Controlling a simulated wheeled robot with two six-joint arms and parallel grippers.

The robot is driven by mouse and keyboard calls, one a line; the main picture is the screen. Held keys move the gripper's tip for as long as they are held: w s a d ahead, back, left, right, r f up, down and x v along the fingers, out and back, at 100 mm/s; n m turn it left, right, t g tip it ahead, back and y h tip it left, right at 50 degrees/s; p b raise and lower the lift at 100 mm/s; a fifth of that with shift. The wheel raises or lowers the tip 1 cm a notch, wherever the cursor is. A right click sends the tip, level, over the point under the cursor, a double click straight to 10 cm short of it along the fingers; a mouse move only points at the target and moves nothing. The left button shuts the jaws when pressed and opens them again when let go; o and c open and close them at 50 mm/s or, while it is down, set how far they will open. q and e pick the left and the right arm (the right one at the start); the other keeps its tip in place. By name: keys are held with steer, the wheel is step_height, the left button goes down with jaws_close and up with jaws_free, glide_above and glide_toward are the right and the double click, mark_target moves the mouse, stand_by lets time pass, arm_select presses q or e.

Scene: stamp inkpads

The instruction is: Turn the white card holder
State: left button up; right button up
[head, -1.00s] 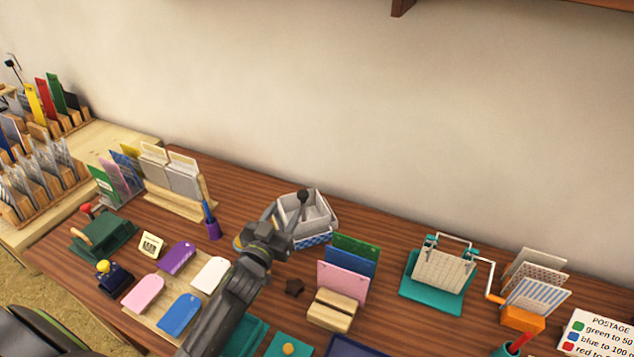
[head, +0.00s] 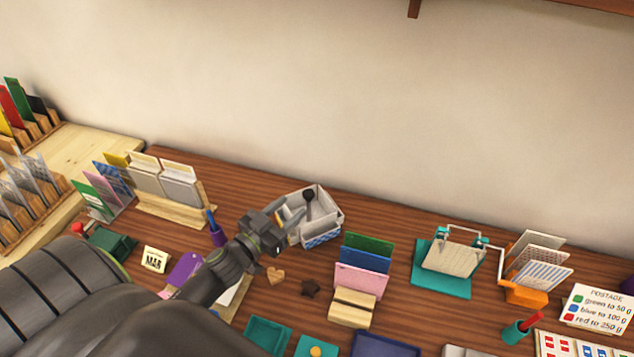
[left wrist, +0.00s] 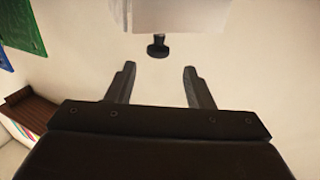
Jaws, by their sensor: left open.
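A white open box with compartments (head: 325,207), blue-checked low on its front, stands on the desk behind the middle; it looks like the white card holder. A dark round knob (head: 308,195) shows at it. My left gripper (head: 291,214) is open at the box's left side and overlaps its edge; I cannot tell whether it touches. In the left wrist view, nothing is between the open fingers (left wrist: 158,87). A pale panel (left wrist: 180,15) and a dark knob (left wrist: 158,47) lie just beyond the fingertips. My right gripper is not in view.
Green, blue and pink cards (head: 360,277) stand in a wooden block (head: 352,308) right of the gripper. A pen cup (head: 217,236) is to its left. A teal stand (head: 442,281) is farther right.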

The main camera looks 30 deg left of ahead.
mark_target(305, 196)
arm_select(q)
steer(key=shift+w, duration=0.15)
steer(key=shift+w+r, duration=0.1)
steer(key=shift+w, duration=0.2)
steer(key=w, duration=0.2)
steer(key=w+d+p, duration=0.1)
steer(key=w, duration=0.2)
steer(key=shift+w+p, duration=0.3)
steer(key=shift+w, duration=0.05)
steer(key=shift+w+d, duration=0.15)
steer(key=shift+w, duration=0.3)
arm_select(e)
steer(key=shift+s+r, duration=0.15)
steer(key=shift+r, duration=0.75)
arm_select(q)
jaws_close()
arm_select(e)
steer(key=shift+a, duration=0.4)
